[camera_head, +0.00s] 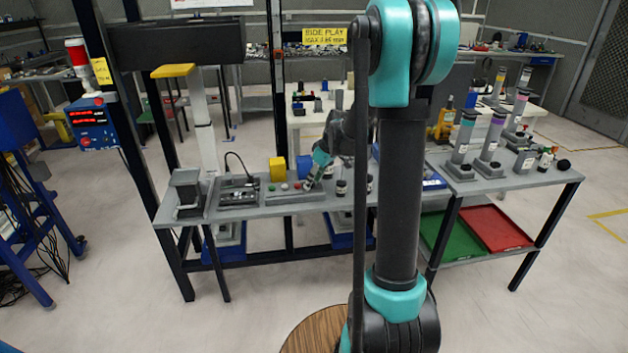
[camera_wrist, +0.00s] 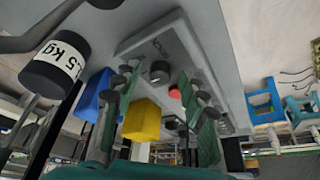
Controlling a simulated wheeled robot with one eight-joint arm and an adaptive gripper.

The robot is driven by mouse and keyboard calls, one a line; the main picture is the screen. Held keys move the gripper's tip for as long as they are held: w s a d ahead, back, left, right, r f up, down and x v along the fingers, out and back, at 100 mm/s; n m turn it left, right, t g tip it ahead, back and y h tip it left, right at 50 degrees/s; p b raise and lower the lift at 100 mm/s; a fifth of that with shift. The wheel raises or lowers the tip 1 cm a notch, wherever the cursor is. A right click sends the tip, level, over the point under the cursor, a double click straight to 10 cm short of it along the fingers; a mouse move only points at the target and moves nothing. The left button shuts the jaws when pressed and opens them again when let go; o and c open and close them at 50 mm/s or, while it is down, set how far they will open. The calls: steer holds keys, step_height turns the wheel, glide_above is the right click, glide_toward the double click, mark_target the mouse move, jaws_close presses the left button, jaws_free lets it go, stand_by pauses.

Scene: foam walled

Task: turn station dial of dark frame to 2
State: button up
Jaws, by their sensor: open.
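The dark round dial (camera_wrist: 160,72) sits on a light grey panel (camera_wrist: 146,42) in the wrist view. The number it points to is too small to read. My gripper (camera_wrist: 157,80) is open, its two green fingers on either side of the dial in the picture; I cannot tell whether they touch it. In the head view, my gripper (camera_head: 310,182) is low over the right part of the same panel (camera_head: 285,198) on the dark-framed bench (camera_head: 240,212). The dial cannot be made out there, near the gripper. A red button (camera_wrist: 175,91) is beside the dial.
A yellow block (camera_head: 277,168) and a blue object (camera_head: 304,165) stand behind the panel. Dark weights (camera_head: 341,187) stand close to its right; one (camera_wrist: 55,65) is large in the wrist view. A dark device (camera_head: 238,190) lies left. Tall cylinders (camera_head: 464,138) stand farther right.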

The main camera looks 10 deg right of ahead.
jaws_close()
stand_by(0.3)
steer(key=m, duration=0.2)
steer(key=m+h, duration=0.1)
steer(key=m, duration=0.1)
steer(key=m+t+h, duration=0.1)
steer(key=m, duration=0.1)
steer(key=shift+s+a+m, duration=0.15)
steer(key=shift+a+m, duration=0.15)
steer(key=m+h, duration=0.2)
steer(key=m, duration=0.3)
steer(key=shift+a, duration=0.1)
stand_by(0.5)
jaws_free()
